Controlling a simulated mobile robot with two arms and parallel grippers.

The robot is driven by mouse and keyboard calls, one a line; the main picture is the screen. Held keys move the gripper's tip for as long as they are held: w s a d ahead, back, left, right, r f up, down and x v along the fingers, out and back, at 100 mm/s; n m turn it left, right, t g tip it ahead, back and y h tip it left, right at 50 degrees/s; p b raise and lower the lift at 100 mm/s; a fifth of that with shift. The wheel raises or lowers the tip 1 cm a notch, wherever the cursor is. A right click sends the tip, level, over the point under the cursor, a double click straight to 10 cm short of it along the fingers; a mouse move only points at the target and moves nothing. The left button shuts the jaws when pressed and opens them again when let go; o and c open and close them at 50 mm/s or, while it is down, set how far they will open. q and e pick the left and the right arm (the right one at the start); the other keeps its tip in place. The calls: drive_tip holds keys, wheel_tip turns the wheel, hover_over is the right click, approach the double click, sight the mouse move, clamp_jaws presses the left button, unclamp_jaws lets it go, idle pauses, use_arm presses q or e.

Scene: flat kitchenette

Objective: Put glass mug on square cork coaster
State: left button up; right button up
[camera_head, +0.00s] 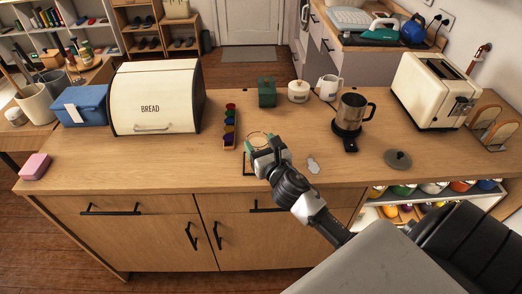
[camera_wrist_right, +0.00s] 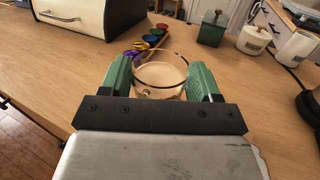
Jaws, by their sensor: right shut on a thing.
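The glass mug (camera_wrist_right: 160,75) is clear, with a thin dark-looking rim, and stands upright between the green fingers of my right gripper (camera_wrist_right: 163,82) in the right wrist view. The right gripper is shut on it. In the head view the mug's rim (camera_head: 258,134) shows just beyond the right gripper (camera_head: 262,147). A tan patch with a dark edge, likely the square cork coaster (camera_head: 248,169), shows at the gripper's left on the counter, mostly hidden. Whether the mug touches it I cannot tell. My left gripper is out of view.
A narrow tray of coloured capsules (camera_head: 230,130) lies just left of the mug. A bread box (camera_head: 155,95) stands left.

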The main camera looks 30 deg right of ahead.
drive_tip(key=shift+f, duration=0.95)
drive_tip(key=shift+f, duration=0.1)
drive_tip(key=shift+f, duration=0.1)
drive_tip(key=o, duration=1.1)
drive_tip(key=shift+c, duration=0.2)
drive_tip(key=shift+r, duration=0.3)
drive_tip(key=s+a+b, duration=0.2)
drive_tip(key=s, duration=1)
